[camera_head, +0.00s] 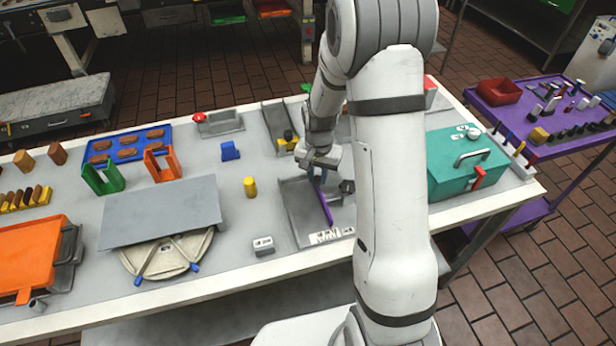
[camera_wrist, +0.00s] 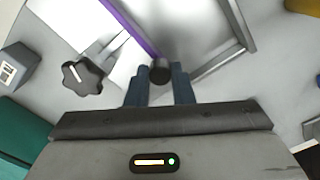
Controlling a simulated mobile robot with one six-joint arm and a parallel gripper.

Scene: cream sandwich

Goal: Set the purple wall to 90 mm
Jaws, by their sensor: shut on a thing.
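The purple wall (camera_head: 324,205) is a thin upright strip in a grey metal tray (camera_head: 295,209). In the wrist view the purple wall (camera_wrist: 128,25) runs from the top toward my fingers. My gripper (camera_head: 318,176) is over the tray at the wall's far end. In the wrist view my gripper (camera_wrist: 160,80) has its blue-grey fingers shut on a round black knob (camera_wrist: 160,70) at the end of the wall. A white printed label (camera_head: 326,237) lies at the tray's near edge; its figures are too small to read.
A black star-shaped knob (camera_wrist: 82,76) sits close beside my fingers. A teal box (camera_head: 462,160) with a handle stands to the right. A yellow cylinder (camera_head: 250,187) and a small grey labelled block (camera_head: 263,246) stand left of the tray.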

